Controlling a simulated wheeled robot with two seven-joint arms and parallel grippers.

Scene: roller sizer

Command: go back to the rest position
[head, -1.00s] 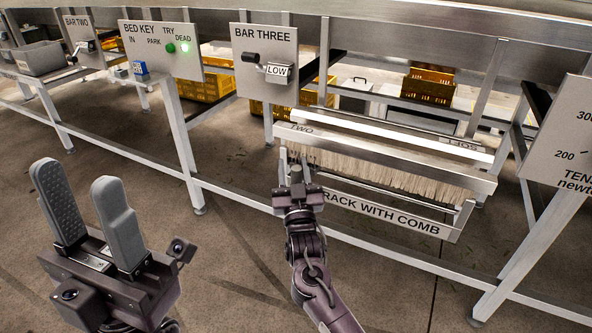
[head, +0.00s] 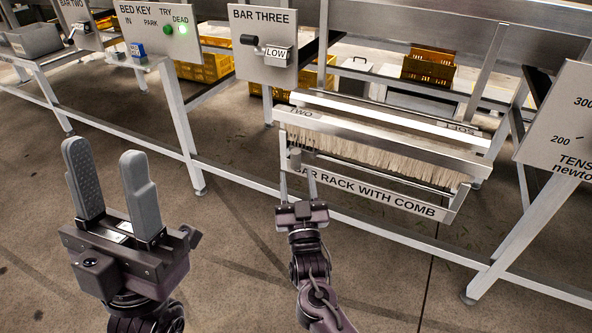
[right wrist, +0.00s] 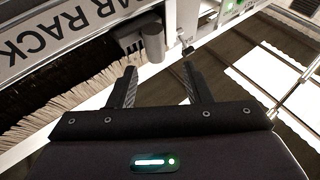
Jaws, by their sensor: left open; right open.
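My left gripper (head: 108,190) is open and empty, raised over the floor at the left of the head view. My right gripper (head: 297,172) is open in front of the left end of the bar rack with comb (head: 372,192). In the right wrist view its two fingers (right wrist: 158,88) stand apart with nothing between them. A grey cylindrical knob (right wrist: 153,42) on the rack end lies just beyond the fingertips, and I see a gap there. The rack's brush bristles (head: 385,158) hang under its metal bar.
The BAR THREE panel (head: 264,62) with its LOW lever stands behind, left of the rack. The BED KEY panel (head: 160,35) shows a green light at DEAD. A tension panel (head: 565,120) is at right. Frame legs and a low rail (head: 240,205) cross in front. The near floor is clear.

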